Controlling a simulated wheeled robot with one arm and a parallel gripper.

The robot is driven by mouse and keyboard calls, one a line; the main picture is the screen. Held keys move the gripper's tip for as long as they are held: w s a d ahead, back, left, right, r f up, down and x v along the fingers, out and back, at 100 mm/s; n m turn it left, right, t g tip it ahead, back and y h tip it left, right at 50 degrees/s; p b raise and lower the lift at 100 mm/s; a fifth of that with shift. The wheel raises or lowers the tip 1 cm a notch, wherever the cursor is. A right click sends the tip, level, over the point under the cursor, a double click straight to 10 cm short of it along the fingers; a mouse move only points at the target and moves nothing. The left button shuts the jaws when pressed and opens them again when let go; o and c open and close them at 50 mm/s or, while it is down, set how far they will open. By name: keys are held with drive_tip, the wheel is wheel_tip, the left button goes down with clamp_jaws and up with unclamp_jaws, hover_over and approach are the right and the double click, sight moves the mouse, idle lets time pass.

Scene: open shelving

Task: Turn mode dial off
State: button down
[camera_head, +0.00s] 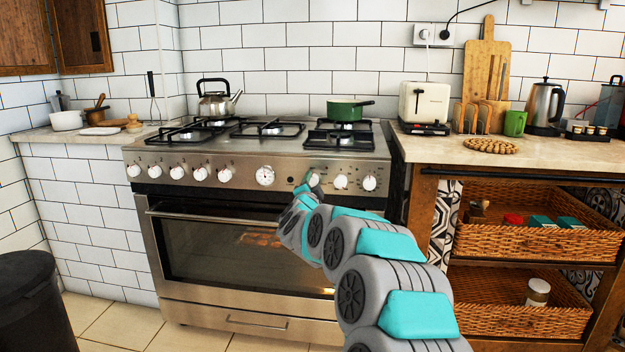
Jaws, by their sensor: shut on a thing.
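The steel oven (235,245) has a row of several white dials along its front panel. My gripper (308,183) is at the dial (314,179) just right of the large round dial (265,175), and it is shut on that dial. My gripper partly covers this dial, so its pointer direction is hidden. Two more white dials (341,181) stand to its right. No label is readable, but the gripped dial appears to be the mode dial. My arm reaches in from the lower right.
The oven door handle (215,215) runs below the dials, and food glows behind the glass. A kettle (216,101) and a green pan (345,110) stand on the hob (262,145). A wooden shelf unit (430,166) with wicker baskets stands close on the right.

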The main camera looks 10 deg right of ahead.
drive_tip(key=shift+a+n, duration=0.15)
drive_tip(key=shift+n, duration=0.25)
drive_tip(key=shift+c, duration=1.8)
unclamp_jaws()
drive_tip(key=v, duration=0.7)
drive_tip(key=shift+s, duration=0.4)
drive_tip(key=shift+a+f, duration=0.1)
